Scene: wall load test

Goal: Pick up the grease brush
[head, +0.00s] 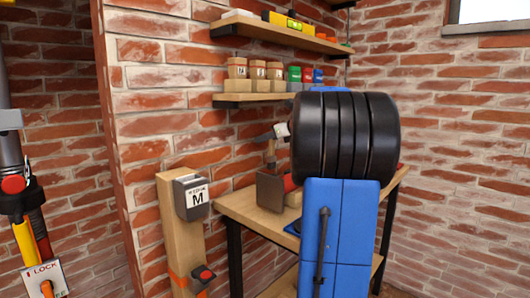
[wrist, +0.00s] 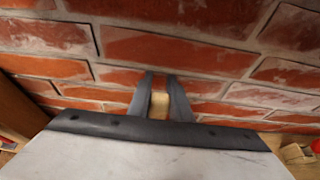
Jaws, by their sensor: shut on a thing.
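My gripper (wrist: 163,90) shows in the wrist view with its two dark fingers shut on a pale wooden piece, which looks like the handle of the grease brush (wrist: 159,104). In the head view a small part of my gripper (head: 274,138) shows at the left of my black arm joint. The brush handle (head: 271,152) hangs or stands upright below it, over a dark grey box (head: 270,190) on the wooden bench (head: 240,208). The lower end of the brush is hidden by the box, and I cannot tell whether it is inside or behind it.
A brick wall is close behind the bench. Two shelves (head: 262,98) above hold several small labelled containers (head: 237,68) and a yellow level (head: 288,21). A wooden post (head: 180,235) with a grey box marked M (head: 191,198) stands at the left. My blue arm covers the bench's right part.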

